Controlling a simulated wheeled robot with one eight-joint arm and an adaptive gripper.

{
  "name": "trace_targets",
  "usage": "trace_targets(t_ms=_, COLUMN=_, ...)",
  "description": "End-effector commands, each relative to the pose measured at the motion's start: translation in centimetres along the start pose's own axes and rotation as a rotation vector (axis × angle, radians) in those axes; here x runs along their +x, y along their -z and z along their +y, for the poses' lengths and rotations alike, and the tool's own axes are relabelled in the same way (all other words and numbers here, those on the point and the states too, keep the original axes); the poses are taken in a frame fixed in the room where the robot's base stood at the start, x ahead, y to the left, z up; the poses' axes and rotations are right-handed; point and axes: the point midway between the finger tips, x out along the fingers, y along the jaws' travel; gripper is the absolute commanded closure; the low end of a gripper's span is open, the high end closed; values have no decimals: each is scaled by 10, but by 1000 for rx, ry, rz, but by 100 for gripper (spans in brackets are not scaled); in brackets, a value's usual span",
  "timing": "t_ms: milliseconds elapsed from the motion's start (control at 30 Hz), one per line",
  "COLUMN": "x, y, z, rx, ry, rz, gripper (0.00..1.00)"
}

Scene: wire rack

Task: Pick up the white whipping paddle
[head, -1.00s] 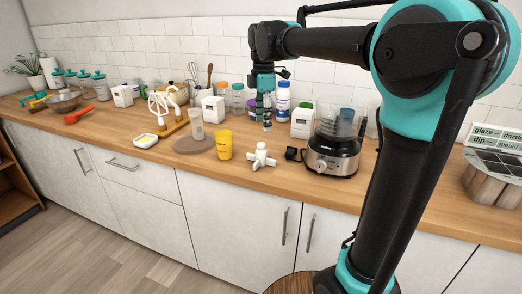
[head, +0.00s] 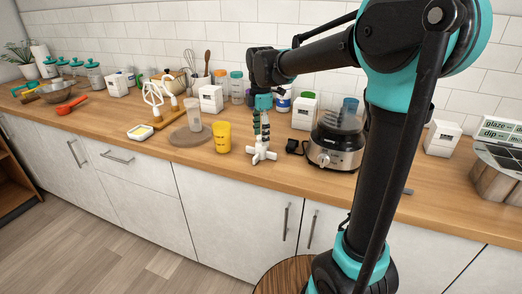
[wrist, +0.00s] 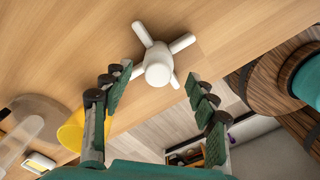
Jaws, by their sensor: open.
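The white whipping paddle (head: 263,155) stands on the wooden counter (head: 215,170) near its front edge, with a round hub and several stubby arms spread out. In the wrist view the paddle (wrist: 158,66) lies between and slightly beyond my two fingertips, its hub facing the camera. My gripper (head: 261,138) points down just above the paddle, in front of its upper part in the head view. The green-padded fingers are apart, with a visible gap on both sides of the hub in the wrist view. They hold nothing.
A yellow cup (head: 223,137) stands left of the paddle, and a clear cup (head: 194,115) is on a round board behind it. A food processor (head: 335,140) is close on the right, with a small black item (head: 294,147) between.

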Motion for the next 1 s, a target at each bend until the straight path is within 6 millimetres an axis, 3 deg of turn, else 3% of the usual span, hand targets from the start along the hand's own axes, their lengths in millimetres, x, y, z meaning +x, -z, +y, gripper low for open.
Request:
trace_targets(t_ms=233, x=16, y=0, z=1, rx=0, ry=0, rz=0, gripper=42)
trace_targets(t_ms=533, x=55, y=-1, z=3, rx=0, ry=0, rz=0, gripper=42)
trace_targets(t_ms=833, x=60, y=-1, z=3, rx=0, ry=0, rz=0, gripper=42)
trace_targets(t_ms=1000, x=60, y=-1, z=3, rx=0, ry=0, rz=0, gripper=61)
